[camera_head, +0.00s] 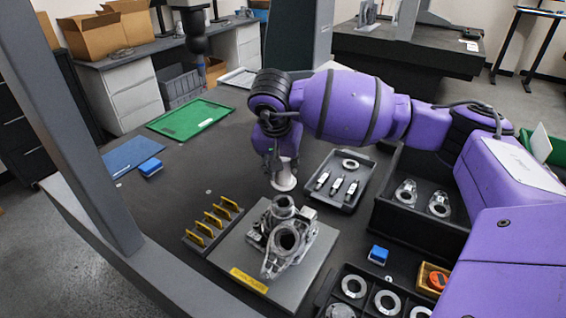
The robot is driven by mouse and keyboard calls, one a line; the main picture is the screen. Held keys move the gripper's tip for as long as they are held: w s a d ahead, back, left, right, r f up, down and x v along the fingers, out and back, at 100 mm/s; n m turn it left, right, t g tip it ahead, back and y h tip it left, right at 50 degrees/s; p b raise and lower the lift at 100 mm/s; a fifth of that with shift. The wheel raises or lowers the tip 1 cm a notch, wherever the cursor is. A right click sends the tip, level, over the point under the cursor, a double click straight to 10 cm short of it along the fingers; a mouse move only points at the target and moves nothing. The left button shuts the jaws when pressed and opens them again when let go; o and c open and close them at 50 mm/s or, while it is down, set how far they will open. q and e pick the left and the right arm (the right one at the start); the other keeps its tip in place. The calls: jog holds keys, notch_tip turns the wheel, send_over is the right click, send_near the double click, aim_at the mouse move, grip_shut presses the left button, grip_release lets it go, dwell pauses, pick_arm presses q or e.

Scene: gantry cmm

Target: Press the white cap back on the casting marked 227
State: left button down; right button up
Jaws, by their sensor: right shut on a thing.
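A metal casting (306,238) with round bores sits on a grey plate (230,255) near the middle of the view. Its number is too small to read. My right gripper (278,158) points down beyond the casting and is shut on the white cap (284,181). The cap is round with a wider lower rim. It is just beyond the casting's upper round opening (284,202) in the picture and looks apart from it; the exact height gap cannot be told. The fingertips are partly hidden. My left gripper is out of view.
A yellow label (248,281) is on the plate's front edge. A rack of yellow pieces (211,222) stands left. A tray (351,198) with small tools and a ring lies right, near a dark bin (405,222) with castings. A grey post (85,130) rises at left.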

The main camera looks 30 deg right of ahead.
aim_at(283, 181)
jog(key=shift+s+f, duration=0.1)
jog(key=shift+f, duration=0.7)
jog(key=shift+a+f+b, duration=0.1)
jog(key=shift+f+b, duration=0.4)
jog(key=shift+f, duration=0.45)
notch_tip(283, 181, down, 2)
jog(key=shift+f+b, duration=0.1)
jog(key=shift+b, duration=0.4)
jog(key=shift+w+f, duration=0.2)
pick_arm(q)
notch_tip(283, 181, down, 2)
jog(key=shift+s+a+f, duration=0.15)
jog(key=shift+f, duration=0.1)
